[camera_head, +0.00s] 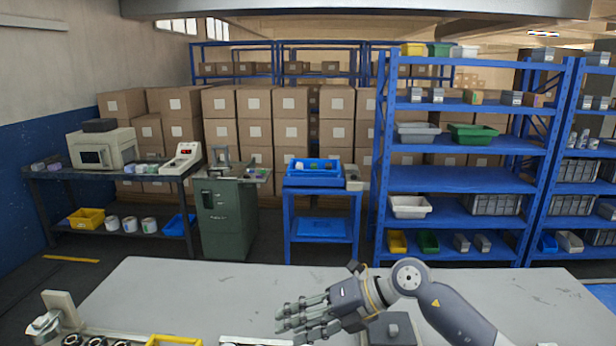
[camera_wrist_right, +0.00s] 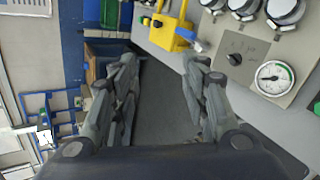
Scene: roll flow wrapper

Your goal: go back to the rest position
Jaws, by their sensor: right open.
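My right gripper (camera_head: 303,316) is a grey multi-fingered hand, reaching in from the lower right over the pale machine top (camera_head: 200,290) in the head view. Its fingers point left. In the right wrist view the hand (camera_wrist_right: 162,85) shows its fingers spread apart, with nothing between them. It is open and empty. My left gripper is in neither view.
A grey panel with a pressure gauge (camera_wrist_right: 273,77) and a yellow part (camera_wrist_right: 171,34) are close by in the wrist view. Beyond the machine stand a green cabinet (camera_head: 225,222), a blue table (camera_head: 321,200) and blue shelves (camera_head: 455,180).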

